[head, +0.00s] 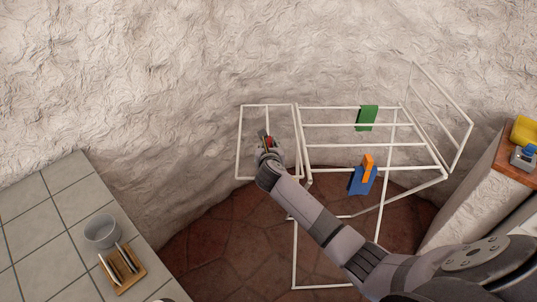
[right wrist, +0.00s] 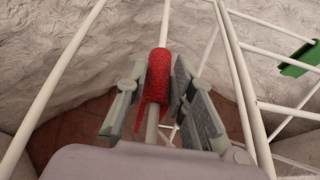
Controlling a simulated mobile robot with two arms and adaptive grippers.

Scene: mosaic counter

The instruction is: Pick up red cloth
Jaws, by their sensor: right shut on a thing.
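The red cloth (right wrist: 160,75) hangs over a white rod of the drying rack (head: 268,105) in the right wrist view. Only a small bit of the cloth (head: 269,141) shows in the head view, at the rack's left panel. My right gripper (head: 265,136) reaches the rod from below right. In the right wrist view its two fingers (right wrist: 160,85) stand on either side of the cloth and are shut on it. The cloth is still around the rod. My left gripper is not in view.
A green cloth (head: 367,118) hangs at the rack's back, and a blue cloth (head: 360,184) and an orange one (head: 368,163) hang nearer. The rough wall is close behind the rack. A tiled counter (head: 50,215) at left holds a grey bowl (head: 103,232).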

